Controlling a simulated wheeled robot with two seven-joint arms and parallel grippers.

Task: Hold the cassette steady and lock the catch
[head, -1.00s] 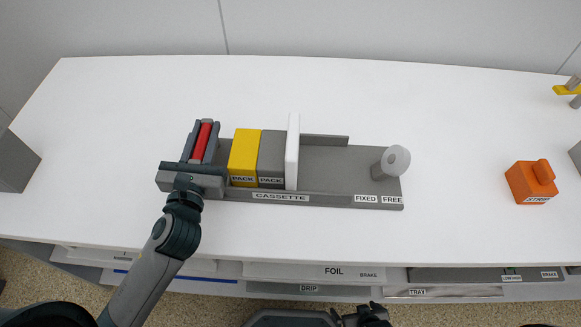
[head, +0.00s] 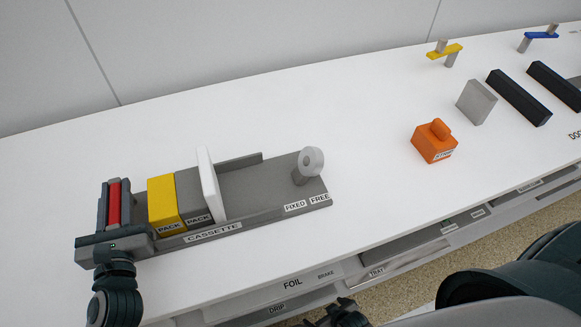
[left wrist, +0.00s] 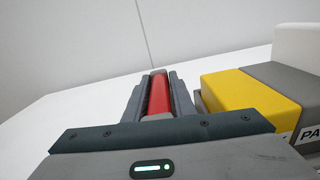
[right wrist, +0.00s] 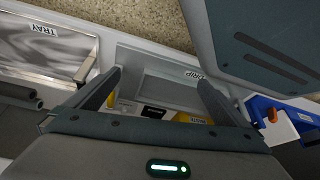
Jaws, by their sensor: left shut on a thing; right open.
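The grey cassette (head: 243,190) lies on the white table, its label facing front. It bears a yellow pack (head: 166,203), a grey pack (head: 193,195) and an upright white plate (head: 208,184). My left gripper (head: 115,190) is shut on the red grip (head: 114,203) at the cassette's left end. The red grip also shows between the fingers in the left wrist view (left wrist: 160,97). The catch, a pale round knob (head: 312,161) on a short post, stands at the right end behind the FIXED and FREE labels. My right gripper (right wrist: 158,85) is open and empty, away from the cassette.
An orange block (head: 434,143) stands right of the cassette. A grey plate (head: 477,102), black bars (head: 518,97) and a yellow handle (head: 445,52) lie farther right. Labelled trays sit below the table front, including DRIP in the right wrist view (right wrist: 170,92). Table around the knob is clear.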

